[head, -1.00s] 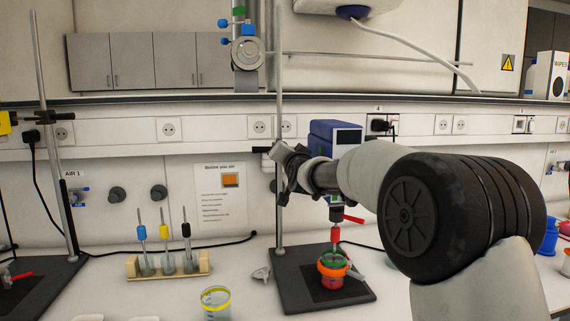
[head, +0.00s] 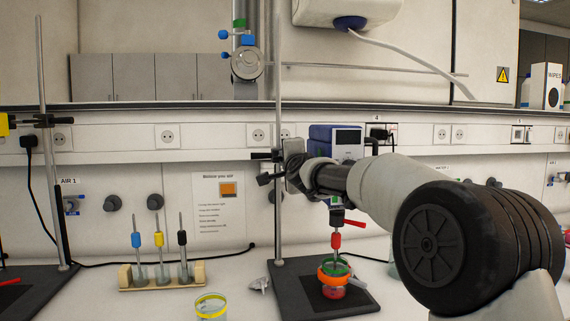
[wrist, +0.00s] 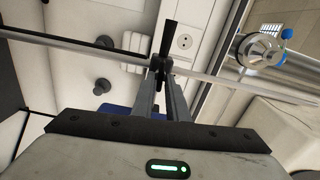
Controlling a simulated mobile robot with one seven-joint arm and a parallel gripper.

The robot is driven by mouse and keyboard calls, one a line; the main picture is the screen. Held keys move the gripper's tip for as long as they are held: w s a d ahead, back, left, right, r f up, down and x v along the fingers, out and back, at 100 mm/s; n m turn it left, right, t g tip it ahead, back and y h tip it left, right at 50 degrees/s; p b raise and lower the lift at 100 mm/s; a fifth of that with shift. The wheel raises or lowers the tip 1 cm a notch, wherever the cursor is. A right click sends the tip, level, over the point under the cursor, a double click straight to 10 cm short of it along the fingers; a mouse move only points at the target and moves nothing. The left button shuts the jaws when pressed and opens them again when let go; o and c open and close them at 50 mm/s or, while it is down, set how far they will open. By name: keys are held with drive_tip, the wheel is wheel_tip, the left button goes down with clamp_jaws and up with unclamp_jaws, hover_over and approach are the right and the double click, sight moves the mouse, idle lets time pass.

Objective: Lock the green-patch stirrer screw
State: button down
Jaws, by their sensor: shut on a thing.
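The stirrer (head: 335,140) is a blue box with a dark-screened front, partly hidden by my arm, at the thin upright stand rod (head: 279,90). A small green patch (head: 334,200) shows below it, above a red-collared shaft that reaches into a cup with green and orange rings (head: 334,272). My gripper (head: 287,168) is at the rod, beside the clamp. In the wrist view my gripper (wrist: 163,78) is shut on a black screw handle (wrist: 169,40) where the rod crosses. The screw's thread is hidden, so its tightness cannot be seen.
A wooden rack (head: 162,278) holds blue, yellow and black stirring rods. A yellow-rimmed beaker (head: 211,306) stands in front. Another stand (head: 52,180) is at left. A metal fitting with blue knobs (head: 246,60) hangs above. Bench between rack and stand base is mostly clear.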

drive_tip(key=shift+m, duration=0.6)
drive_tip(key=c, duration=1.8)
unclamp_jaws()
drive_tip(key=shift+s, duration=0.1)
